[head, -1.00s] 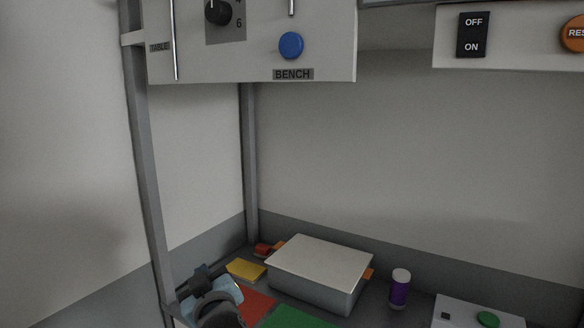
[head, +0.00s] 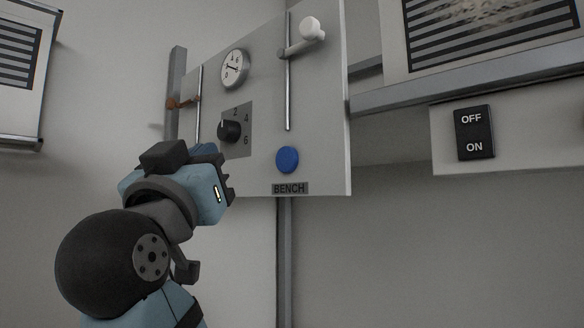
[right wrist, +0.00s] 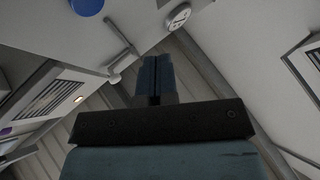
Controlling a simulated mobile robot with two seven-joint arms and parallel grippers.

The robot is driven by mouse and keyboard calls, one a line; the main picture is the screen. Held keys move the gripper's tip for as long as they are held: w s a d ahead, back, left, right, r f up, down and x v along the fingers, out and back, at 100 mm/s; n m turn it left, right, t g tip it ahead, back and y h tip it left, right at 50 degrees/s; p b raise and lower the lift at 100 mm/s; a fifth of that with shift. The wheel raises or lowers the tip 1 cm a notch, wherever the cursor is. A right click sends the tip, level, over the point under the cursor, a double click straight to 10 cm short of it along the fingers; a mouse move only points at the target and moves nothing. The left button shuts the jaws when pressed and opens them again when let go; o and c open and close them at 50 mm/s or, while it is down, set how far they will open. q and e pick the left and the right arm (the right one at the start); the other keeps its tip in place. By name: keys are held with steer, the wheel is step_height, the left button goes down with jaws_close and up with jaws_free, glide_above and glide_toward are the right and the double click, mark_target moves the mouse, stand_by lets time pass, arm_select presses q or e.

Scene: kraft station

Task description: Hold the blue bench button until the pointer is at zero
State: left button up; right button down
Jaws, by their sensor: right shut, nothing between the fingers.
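The round blue bench button (head: 287,160) is on the grey panel above its BENCH label (head: 290,188). The round white gauge (head: 235,69) is higher up to the left; its dark pointer is too small to read exactly. My right gripper (head: 204,149) is left of the button, near the panel's lower left, its fingers partly hidden by the wrist. In the right wrist view the shut, empty fingers (right wrist: 157,77) point upward; the button (right wrist: 86,5) is cut by the top edge and the gauge (right wrist: 178,16) is at the top, both apart from the fingers. My left gripper is not in view.
A dark rotary knob (head: 229,131) lies close to the gripper, left of the button. A vertical slider with a white knob (head: 312,29) is above the button, and an orange-knobbed slider (head: 183,103) is at left. An OFF/ON switch (head: 474,133) is at right.

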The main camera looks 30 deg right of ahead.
mark_target(286, 160)
steer(key=shift+s+r+m+h, duration=0.55)
steer(key=shift+s+r, duration=0.2)
steer(key=shift+s, duration=0.2)
steer(key=shift+w, duration=0.1)
steer(key=w+d+p, duration=0.1)
steer(key=w+d, duration=0.2)
steer(key=d, duration=0.5)
steer(key=shift+p, duration=0.4)
steer(key=shift+d, duration=0.1)
stand_by(0.3)
steer(key=shift+d, duration=0.1)
stand_by(0.8)
